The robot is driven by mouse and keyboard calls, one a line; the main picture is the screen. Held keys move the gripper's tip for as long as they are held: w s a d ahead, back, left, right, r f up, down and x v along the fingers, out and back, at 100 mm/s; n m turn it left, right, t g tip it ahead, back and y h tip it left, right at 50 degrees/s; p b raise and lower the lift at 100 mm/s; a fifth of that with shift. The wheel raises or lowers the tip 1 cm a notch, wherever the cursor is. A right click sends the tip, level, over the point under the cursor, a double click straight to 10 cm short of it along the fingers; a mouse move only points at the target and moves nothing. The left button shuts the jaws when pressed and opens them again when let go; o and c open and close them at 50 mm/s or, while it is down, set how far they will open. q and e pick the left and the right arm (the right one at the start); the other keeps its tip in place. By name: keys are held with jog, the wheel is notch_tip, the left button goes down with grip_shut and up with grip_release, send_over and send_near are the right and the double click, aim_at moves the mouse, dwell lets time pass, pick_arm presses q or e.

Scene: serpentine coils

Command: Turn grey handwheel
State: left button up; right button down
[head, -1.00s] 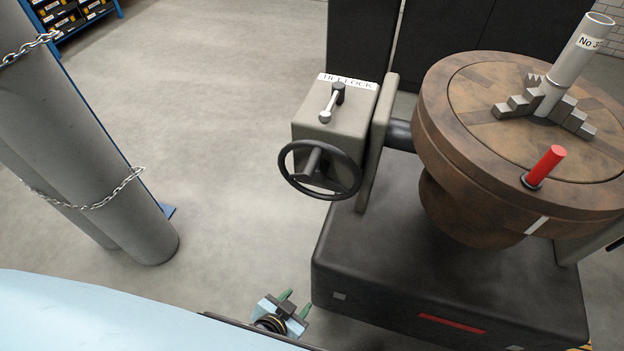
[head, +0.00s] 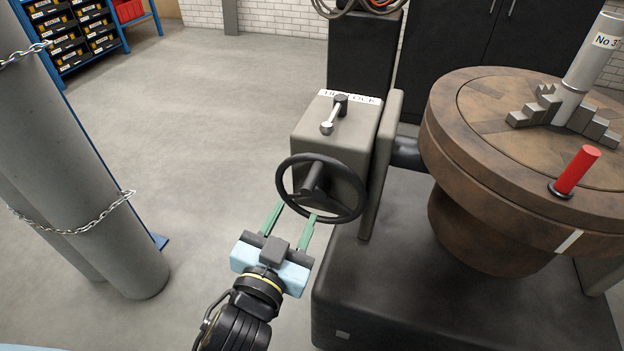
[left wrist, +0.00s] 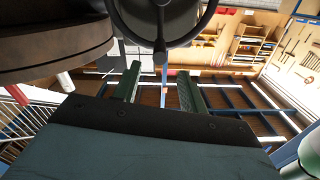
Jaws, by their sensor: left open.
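The handwheel (head: 346,217) is a dark ring with spokes on the front of a grey gearbox (head: 345,132). My left gripper (head: 293,211) is open, its two green fingers spread and pointing up at the wheel's lower left rim. In the head view the right fingertip overlaps the rim; I cannot tell whether it touches. In the left wrist view the wheel (left wrist: 205,22) shows at the top, beyond the fingers (left wrist: 160,85), with nothing between them. My right gripper is not in view.
A small lock lever (head: 334,113) sits on top of the gearbox. To the right is a brown round table (head: 480,150) with a red handle (head: 577,170) and a grey tube (head: 590,60). Chained grey cylinders (head: 85,190) stand at left. The floor between is clear.

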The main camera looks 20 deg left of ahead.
aim_at(312, 180)
pick_arm(q)
jog(key=w, duration=0.9)
jog(key=shift+d+b, duration=0.15)
jog(key=shift+b, duration=0.2)
jog(key=shift+w, duration=0.6)
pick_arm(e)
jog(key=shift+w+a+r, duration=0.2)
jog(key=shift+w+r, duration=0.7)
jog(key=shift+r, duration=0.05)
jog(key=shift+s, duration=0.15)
pick_arm(q)
grip_shut()
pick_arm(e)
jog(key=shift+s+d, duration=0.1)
